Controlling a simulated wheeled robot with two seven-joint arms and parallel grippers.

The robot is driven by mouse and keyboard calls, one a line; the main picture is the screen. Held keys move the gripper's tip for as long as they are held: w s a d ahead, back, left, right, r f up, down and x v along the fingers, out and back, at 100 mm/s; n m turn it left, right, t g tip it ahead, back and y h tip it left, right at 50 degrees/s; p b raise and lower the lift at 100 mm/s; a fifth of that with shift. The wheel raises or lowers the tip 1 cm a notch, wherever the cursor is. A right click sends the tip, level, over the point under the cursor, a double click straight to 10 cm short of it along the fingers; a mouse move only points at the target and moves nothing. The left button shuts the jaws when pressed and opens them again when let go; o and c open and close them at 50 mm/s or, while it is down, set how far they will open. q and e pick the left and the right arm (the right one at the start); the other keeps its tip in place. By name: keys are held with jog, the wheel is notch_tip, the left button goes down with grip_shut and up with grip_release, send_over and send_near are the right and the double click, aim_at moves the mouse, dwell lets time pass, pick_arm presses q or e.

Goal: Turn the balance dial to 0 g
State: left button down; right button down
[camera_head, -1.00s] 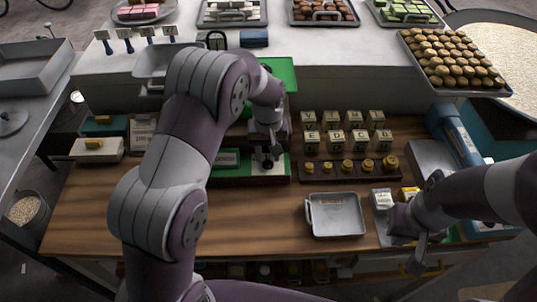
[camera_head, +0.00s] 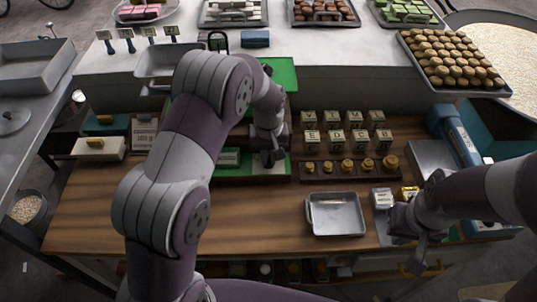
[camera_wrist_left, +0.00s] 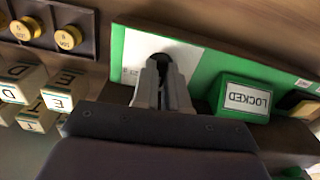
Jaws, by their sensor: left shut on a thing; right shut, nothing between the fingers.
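The green balance (camera_head: 240,180) stands at the back middle of the wooden bench, with a white dial plate on its front. My left gripper (camera_head: 271,158) is at this plate; the left wrist view shows its fingers (camera_wrist_left: 163,66) shut on the dark dial knob (camera_wrist_left: 166,57). The fingers cover most of the knob and I cannot read its setting. A green block (camera_wrist_left: 246,98) marked LOCKED sits beside the plate on the balance. My right gripper (camera_head: 420,245) is shut and empty near the bench's front right.
A row of brass weights (camera_head: 347,167) and several lettered cubes (camera_head: 333,141) stand right of the balance. A small pale box (camera_head: 382,198) is near my right arm. The front left bench is clear.

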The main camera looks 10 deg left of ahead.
aim_at(269, 159)
pick_arm(q)
jog(key=n, duration=0.5)
jog(key=shift+r+n+p, duration=0.1)
jog(key=shift+n+p, duration=0.25)
jog(key=shift+n, duration=0.05)
jog(key=n, duration=0.5)
jog(key=shift+w, duration=0.1)
jog(key=shift+n, duration=0.3)
jog(key=c, duration=1.2)
grip_release()
jog(key=shift+d, duration=0.1)
jog(key=shift+o, duration=0.2)
notch_tip(269, 159, up, 6)
jog(key=shift+r+b, duration=0.15)
jog(key=shift+b, duration=0.55)
notch_tip(269, 159, up, 6)
jog(key=p, duration=0.3)
jog(key=shift+r, duration=0.2)
